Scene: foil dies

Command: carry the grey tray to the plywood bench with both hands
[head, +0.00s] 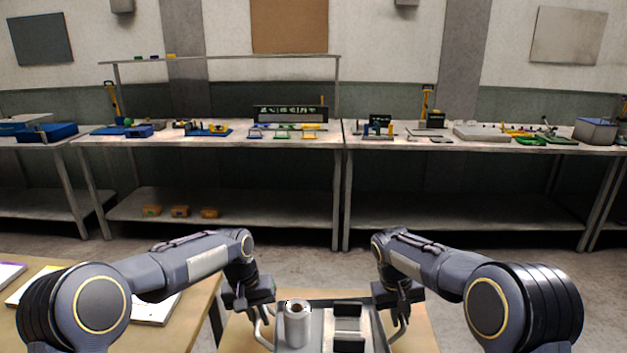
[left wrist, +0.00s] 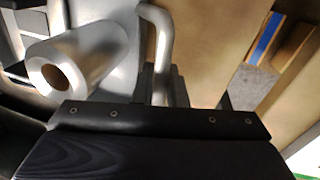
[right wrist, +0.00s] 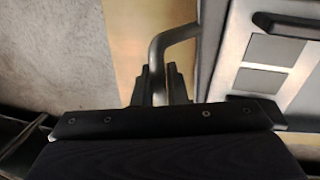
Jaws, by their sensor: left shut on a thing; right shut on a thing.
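The grey tray (head: 378,328) is in front of me at the bottom of the head view, its near part cut off. It carries a silver roll (head: 297,326) standing on end and black-edged pieces (head: 348,309). My left gripper (head: 260,310) is shut on its left bar handle, which shows in the left wrist view (left wrist: 160,45). My right gripper (head: 401,310) is shut on its right bar handle, clear in the right wrist view (right wrist: 165,48). A tan wooden top (head: 420,335) shows below the tray; I cannot tell whether they touch. Which surface is the plywood bench is unclear.
Another tan wooden table (head: 195,305) with flat white items (head: 155,308) stands at left, a narrow gap from the top below the tray. Long grey workbenches (head: 215,145) with tools and parts line the far wall. Open concrete floor (head: 310,262) lies between.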

